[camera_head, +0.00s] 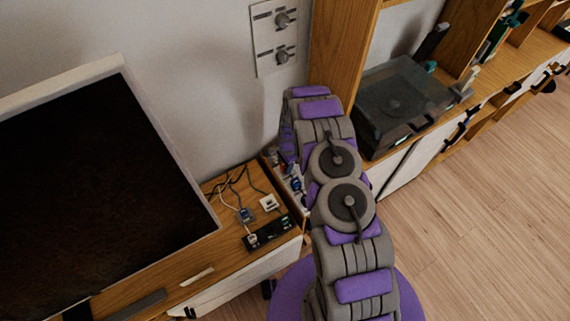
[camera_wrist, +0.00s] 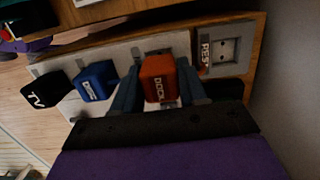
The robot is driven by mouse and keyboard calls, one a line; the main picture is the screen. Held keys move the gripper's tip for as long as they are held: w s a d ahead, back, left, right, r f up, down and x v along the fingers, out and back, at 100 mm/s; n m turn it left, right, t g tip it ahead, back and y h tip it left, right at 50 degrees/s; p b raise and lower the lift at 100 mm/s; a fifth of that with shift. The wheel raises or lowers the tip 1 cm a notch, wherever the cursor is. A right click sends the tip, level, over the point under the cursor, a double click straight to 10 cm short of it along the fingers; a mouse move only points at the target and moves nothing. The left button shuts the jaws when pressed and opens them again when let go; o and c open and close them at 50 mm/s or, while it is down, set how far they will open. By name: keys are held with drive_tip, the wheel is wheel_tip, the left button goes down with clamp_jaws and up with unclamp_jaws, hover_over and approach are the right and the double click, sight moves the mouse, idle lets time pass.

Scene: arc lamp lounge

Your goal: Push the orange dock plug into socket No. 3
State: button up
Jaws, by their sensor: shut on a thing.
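The orange plug (camera_wrist: 158,66), marked "DOCK", is in the middle of the wrist view. My gripper (camera_wrist: 158,82) is shut on it, one finger on each side. The plug is over the pale socket strip (camera_wrist: 122,56); I cannot tell how deep it sits, and the socket under it is hidden. No socket number is legible. To its left are a blue plug (camera_wrist: 96,81) and a black "TV" plug (camera_wrist: 48,90). To its right is an empty socket (camera_wrist: 222,53) beside a "REST" label. In the head view my arm hides the gripper and the orange plug.
A wooden cabinet top (camera_head: 225,190) carries loose cables, a small black box (camera_head: 269,233) and a white block (camera_head: 269,203). A large dark screen (camera_head: 95,185) stands left. A turntable (camera_head: 398,100) sits on the right shelf. A wall panel with two knobs (camera_head: 277,35) is above.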

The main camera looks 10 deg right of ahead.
drive_tip(key=shift+f, duration=0.75)
drive_tip(key=o, duration=1.2)
wheel_tip(320, 180, up, 17)
drive_tip(key=d+p, duration=0.2)
drive_tip(key=shift+w+p, duration=0.35)
